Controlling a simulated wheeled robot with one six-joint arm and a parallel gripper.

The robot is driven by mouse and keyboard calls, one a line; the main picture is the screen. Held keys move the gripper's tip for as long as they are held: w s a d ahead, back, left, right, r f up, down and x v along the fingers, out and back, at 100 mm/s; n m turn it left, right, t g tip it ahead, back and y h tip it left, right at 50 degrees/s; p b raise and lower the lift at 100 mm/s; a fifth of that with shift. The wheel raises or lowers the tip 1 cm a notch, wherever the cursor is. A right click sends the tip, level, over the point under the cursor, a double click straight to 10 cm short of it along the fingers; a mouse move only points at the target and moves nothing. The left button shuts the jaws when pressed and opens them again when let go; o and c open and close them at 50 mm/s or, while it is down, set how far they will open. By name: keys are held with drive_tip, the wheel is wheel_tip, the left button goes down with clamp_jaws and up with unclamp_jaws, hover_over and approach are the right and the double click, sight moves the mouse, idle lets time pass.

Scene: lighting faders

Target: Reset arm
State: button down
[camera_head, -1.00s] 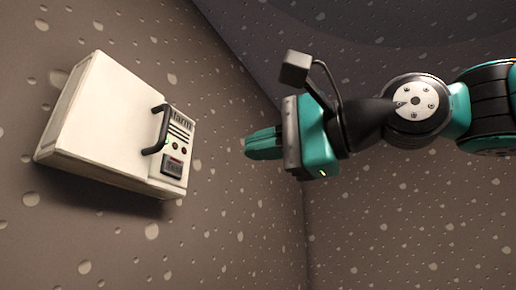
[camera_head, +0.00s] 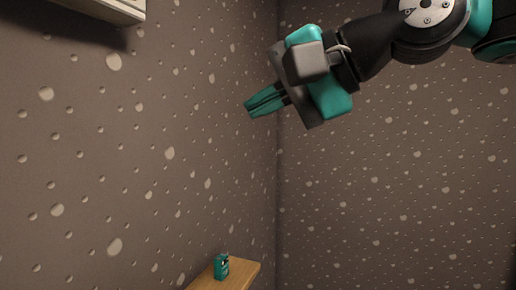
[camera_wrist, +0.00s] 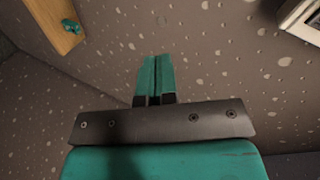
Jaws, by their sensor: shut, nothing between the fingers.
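My gripper (camera_head: 262,103) is in the upper middle of the head view, held out in the air in front of the speckled wall. Its teal fingers are closed together with nothing between them. The wrist view shows the same shut fingers (camera_wrist: 156,66) pointing toward the wall. My gripper touches no object in either view.
A white wall box (camera_head: 112,8) is cut off at the top left of the head view; its edge (camera_wrist: 304,20) shows at the wrist view's upper right. A wooden shelf (camera_head: 243,276) below holds a small teal object (camera_head: 221,267). Space around my gripper looks clear.

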drive_tip(key=s+d+f+n+g+h, duration=0.2)
drive_tip(key=s+d+f+n, duration=0.1)
drive_tip(key=f, duration=0.7)
drive_tip(key=s+d+f+n+g+h, duration=0.2)
drive_tip(key=s+d+f, duration=0.4)
drive_tip(key=f, duration=0.4)
drive_tip(key=s+d+f+n+g+h+b, duration=0.1)
drive_tip(key=s+d+f+n+g+h, duration=0.1)
drive_tip(key=f, duration=0.8)
drive_tip(key=s+d+n+h, duration=0.1)
drive_tip(key=s+d, duration=0.1)
drive_tip(key=d, duration=0.1)
drive_tip(key=shift+s+d+n+h, duration=0.15)
drive_tip(key=shift+s+n+h, duration=0.05)
drive_tip(key=shift+n+h, duration=0.1)
